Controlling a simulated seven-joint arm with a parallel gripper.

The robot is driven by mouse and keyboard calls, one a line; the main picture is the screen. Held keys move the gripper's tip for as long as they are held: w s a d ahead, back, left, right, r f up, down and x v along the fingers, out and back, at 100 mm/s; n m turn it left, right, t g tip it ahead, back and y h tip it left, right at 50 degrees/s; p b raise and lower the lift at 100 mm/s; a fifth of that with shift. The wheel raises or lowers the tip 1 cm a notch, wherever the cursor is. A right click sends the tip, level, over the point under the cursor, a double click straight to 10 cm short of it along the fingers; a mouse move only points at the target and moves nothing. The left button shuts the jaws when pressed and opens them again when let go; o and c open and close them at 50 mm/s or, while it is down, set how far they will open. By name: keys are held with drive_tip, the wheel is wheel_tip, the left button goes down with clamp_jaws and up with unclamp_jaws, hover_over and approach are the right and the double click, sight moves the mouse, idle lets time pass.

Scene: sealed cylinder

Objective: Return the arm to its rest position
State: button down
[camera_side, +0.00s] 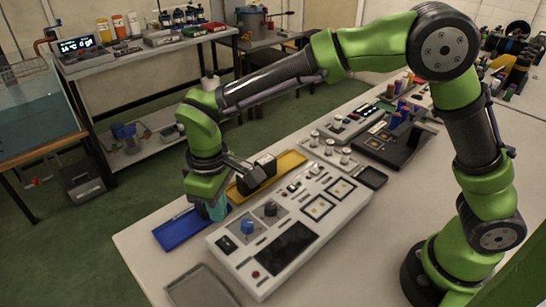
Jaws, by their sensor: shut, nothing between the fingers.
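My green and black arm reaches from its base at the lower right over to the left of the white table. My gripper (212,208) points down at the left end of the arm, low over the table between the blue tray (176,236) and the white control box (315,234). It is shut, with nothing held. A small teal piece shows at its lower end; its fingertips are too small to make out clearly.
The control box carries a blue knob (247,226), a black knob (270,209) and a dark screen. A grey tray (200,290) lies at the near edge. A black rack (390,150) with coloured cylinders stands farther right. A shelf bench (150,55) and a water tank (35,115) stand at the left.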

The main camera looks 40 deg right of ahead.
drive_tip(key=shift+s+f, duration=0.15)
drive_tip(key=shift+f, duration=0.15)
drive_tip(key=s+d+r+m+t+y, duration=0.1)
drive_tip(key=s+d+r+m+t, duration=0.2)
drive_tip(key=d, duration=0.8)
drive_tip(key=s+d+r+m+t+y, duration=0.1)
drive_tip(key=s+d+r+m+t, duration=0.3)
drive_tip(key=s+d+r+m, duration=0.3)
drive_tip(key=s+d+r, duration=0.3)
drive_tip(key=d, duration=0.2)
drive_tip(key=shift+s, duration=0.35)
drive_tip(key=shift+d, duration=0.1)
